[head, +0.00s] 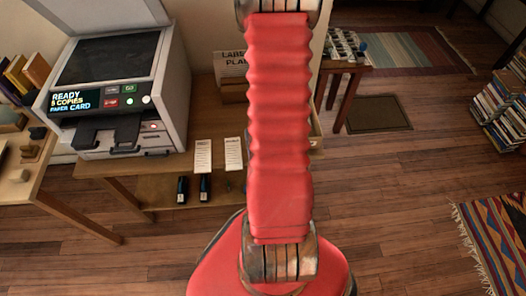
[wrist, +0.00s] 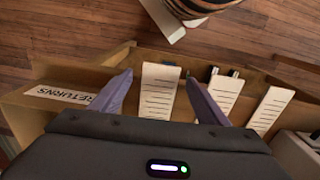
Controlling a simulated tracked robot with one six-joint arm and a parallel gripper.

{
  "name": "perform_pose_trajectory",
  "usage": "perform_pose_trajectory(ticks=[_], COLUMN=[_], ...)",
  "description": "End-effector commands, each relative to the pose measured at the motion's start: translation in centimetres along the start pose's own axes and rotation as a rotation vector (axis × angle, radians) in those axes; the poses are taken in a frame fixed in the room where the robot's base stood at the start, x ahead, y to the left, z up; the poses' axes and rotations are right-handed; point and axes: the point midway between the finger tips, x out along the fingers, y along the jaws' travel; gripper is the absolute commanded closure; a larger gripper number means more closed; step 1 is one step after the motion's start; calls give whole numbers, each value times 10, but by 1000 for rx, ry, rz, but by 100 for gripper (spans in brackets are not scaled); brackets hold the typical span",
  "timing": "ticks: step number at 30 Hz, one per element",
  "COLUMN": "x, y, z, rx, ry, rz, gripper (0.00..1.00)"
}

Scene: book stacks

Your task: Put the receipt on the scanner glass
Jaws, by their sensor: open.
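Several white paper slips with printed lines lie on the wooden table; none is clearly marked as the receipt. In the wrist view one slip (wrist: 159,91) lies between my fingers, a second (wrist: 220,98) is just right of them and a third (wrist: 270,110) is farther right. My gripper (wrist: 158,88) is open, with a finger either side of the first slip; contact cannot be told. The head view shows two slips (head: 203,157) (head: 233,153); my red arm hides my gripper there. The scanner's dark glass (head: 103,58) is on top of the white copier (head: 172,88), lid raised.
Two black upright objects (head: 182,190) (head: 205,187) show below the slips. A box labelled RETURNS (wrist: 62,93) is left of my gripper. A LABEL PLA... sign (head: 232,62) stands behind. A side table (head: 45,178) with books is left.

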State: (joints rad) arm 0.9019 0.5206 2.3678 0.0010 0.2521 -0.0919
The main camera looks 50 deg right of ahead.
Motion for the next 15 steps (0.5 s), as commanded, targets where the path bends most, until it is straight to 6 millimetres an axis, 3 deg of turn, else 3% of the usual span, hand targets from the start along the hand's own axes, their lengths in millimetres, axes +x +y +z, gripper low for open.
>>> perform_pose_trajectory(ticks=[10,15], x=[1,1], y=[0,0], z=[0,0], rx=[0,0], ry=[0,0], rz=[0,0], gripper=[31,43])
